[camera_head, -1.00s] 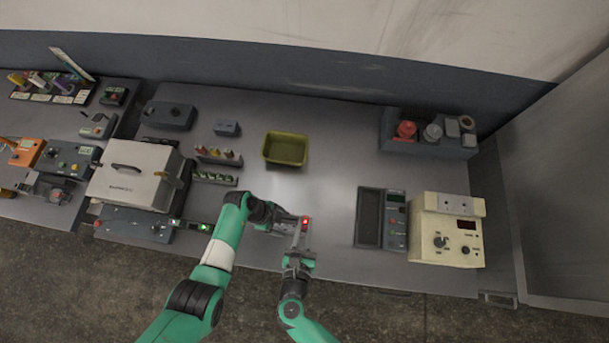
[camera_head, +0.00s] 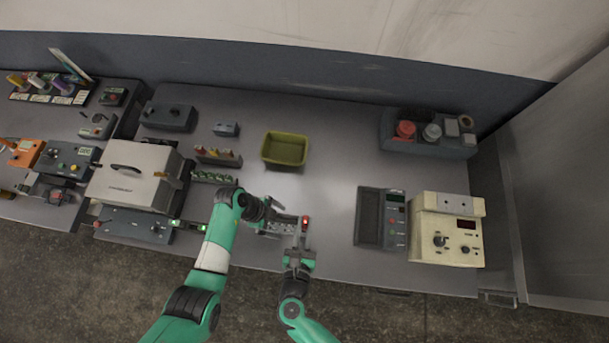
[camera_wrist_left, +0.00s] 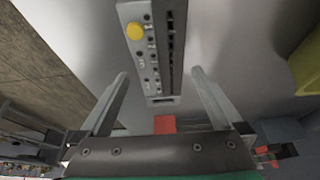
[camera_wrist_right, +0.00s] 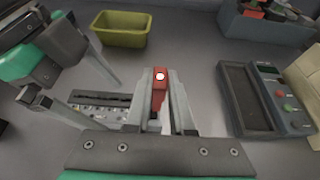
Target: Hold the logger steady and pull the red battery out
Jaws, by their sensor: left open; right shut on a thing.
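The logger (camera_head: 281,225) is a grey strip lying on the bench. In the left wrist view it (camera_wrist_left: 152,45) shows a yellow button and a dark slot. My left gripper (camera_wrist_left: 160,73) is open, its fingers apart on either side of the logger and clear of it in that view. The red battery (camera_wrist_right: 160,88) is between the fingers of my right gripper (camera_wrist_right: 160,75), which is shut on it. The battery also shows in the left wrist view (camera_wrist_left: 165,124), with a gap between it and the logger's end. Its lower part is hidden by the fingers.
An olive tray (camera_head: 285,150) stands behind the logger. A dark scale-like device (camera_head: 381,218) and a cream instrument (camera_head: 447,232) are to the right. Small racks (camera_head: 214,178) and a large grey-white box (camera_head: 137,176) are to the left. The bench between logger and tray is clear.

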